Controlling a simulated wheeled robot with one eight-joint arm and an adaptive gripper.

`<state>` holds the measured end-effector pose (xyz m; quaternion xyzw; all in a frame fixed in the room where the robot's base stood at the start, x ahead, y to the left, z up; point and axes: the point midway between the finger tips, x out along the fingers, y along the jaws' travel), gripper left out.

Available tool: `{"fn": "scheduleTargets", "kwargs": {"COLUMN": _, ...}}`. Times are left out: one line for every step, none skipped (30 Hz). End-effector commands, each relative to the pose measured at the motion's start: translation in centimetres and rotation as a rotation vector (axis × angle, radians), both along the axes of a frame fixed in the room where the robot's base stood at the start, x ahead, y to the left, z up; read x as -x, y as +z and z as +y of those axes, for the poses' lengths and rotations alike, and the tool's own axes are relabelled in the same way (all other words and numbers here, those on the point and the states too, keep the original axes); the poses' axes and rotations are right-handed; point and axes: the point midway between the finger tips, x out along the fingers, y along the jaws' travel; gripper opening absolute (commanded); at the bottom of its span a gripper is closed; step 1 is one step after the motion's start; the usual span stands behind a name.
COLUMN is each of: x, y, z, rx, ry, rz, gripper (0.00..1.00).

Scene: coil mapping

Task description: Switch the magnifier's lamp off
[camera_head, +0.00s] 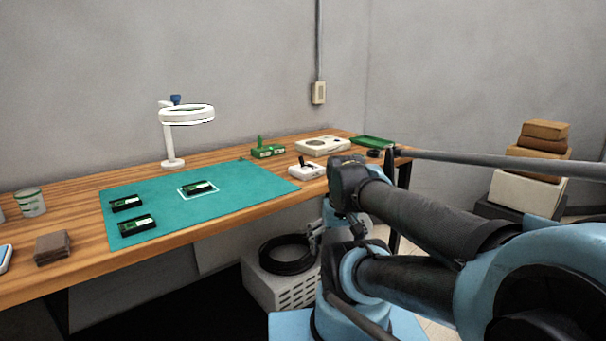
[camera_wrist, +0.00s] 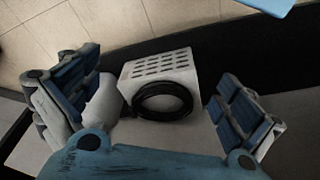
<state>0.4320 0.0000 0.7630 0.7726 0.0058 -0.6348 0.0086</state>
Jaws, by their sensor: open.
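The magnifier (camera_head: 187,115) stands at the back of the wooden bench, a white ring head on a white stand with a round base (camera_head: 173,163). A blue knob or switch part (camera_head: 175,99) shows at the top of its arm. I cannot tell from the picture whether its lamp is lit. My gripper (camera_head: 318,238) is below and in front of the bench edge, well apart from the magnifier. In the wrist view my gripper (camera_wrist: 160,115) has its two blue fingers spread wide with nothing between them touching. The magnifier is not in the wrist view.
A teal mat (camera_head: 218,209) with several dark circuit boards covers the bench middle. A white device (camera_head: 307,170), a green block (camera_head: 267,151) and a flat white unit (camera_head: 322,145) stand right. A white vented box (camera_wrist: 160,75) with a black coil sits under the bench.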

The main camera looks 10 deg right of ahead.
Motion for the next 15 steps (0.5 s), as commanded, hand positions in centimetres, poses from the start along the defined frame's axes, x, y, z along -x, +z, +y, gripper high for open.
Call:
{"fn": "scheduleTargets", "kwargs": {"x": -0.01, "y": 0.00, "z": 0.00, "rx": 0.000, "ry": 0.000, "rz": 0.000, "gripper": 1.00}}
{"fn": "scheduleTargets", "kwargs": {"x": -0.01, "y": 0.01, "z": 0.00, "rx": 0.000, "ry": 0.000, "rz": 0.000, "gripper": 1.00}}
{"fn": "scheduleTargets", "kwargs": {"x": -0.67, "y": -0.40, "z": 0.00, "rx": 0.000, "ry": 0.001, "rz": 0.010, "gripper": 1.00}}
{"fn": "scheduleTargets", "kwargs": {"x": -0.86, "y": -0.44, "z": 0.00, "rx": 0.000, "ry": 0.001, "rz": 0.012, "gripper": 1.00}}
{"fn": "scheduleTargets", "kwargs": {"x": -0.94, "y": -0.39, "z": 0.01, "rx": 0.000, "ry": 0.001, "rz": 0.012, "gripper": 1.00}}
{"fn": "scheduleTargets", "kwargs": {"x": -0.95, "y": -0.40, "z": 0.01, "rx": 0.000, "ry": 0.001, "rz": 0.012, "gripper": 1.00}}
{"fn": "scheduleTargets", "kwargs": {"x": -0.92, "y": -0.42, "z": 0.01, "rx": 0.000, "ry": 0.001, "rz": 0.012, "gripper": 1.00}}
{"fn": "scheduleTargets", "kwargs": {"x": -0.90, "y": -0.44, "z": 0.01, "rx": 0.000, "ry": 0.001, "rz": 0.012, "gripper": 1.00}}
{"fn": "scheduleTargets", "kwargs": {"x": -0.89, "y": -0.45, "z": 0.01, "rx": 0.000, "ry": 0.001, "rz": 0.012, "gripper": 1.00}}
{"fn": "scheduleTargets", "kwargs": {"x": -0.89, "y": -0.43, "z": 0.01, "rx": 0.000, "ry": 0.001, "rz": 0.012, "gripper": 1.00}}
{"fn": "scheduleTargets", "kwargs": {"x": -0.89, "y": -0.43, "z": 0.01, "rx": 0.000, "ry": 0.001, "rz": 0.012, "gripper": 1.00}}
{"fn": "scheduleTargets", "kwargs": {"x": -0.89, "y": -0.42, "z": 0.01, "rx": 0.000, "ry": 0.001, "rz": 0.012, "gripper": 1.00}}
{"fn": "scheduleTargets", "kwargs": {"x": -0.88, "y": -0.42, "z": 0.00, "rx": 0.000, "ry": 0.001, "rz": 0.012, "gripper": 0.98}}
{"fn": "scheduleTargets", "kwargs": {"x": -0.88, "y": -0.42, "z": 0.00, "rx": 0.000, "ry": 0.001, "rz": 0.012, "gripper": 0.91}}
{"fn": "scheduleTargets", "kwargs": {"x": -0.46, "y": -0.11, "z": 0.02, "rx": 0.001, "ry": 0.002, "rz": 0.006, "gripper": 0.82}}
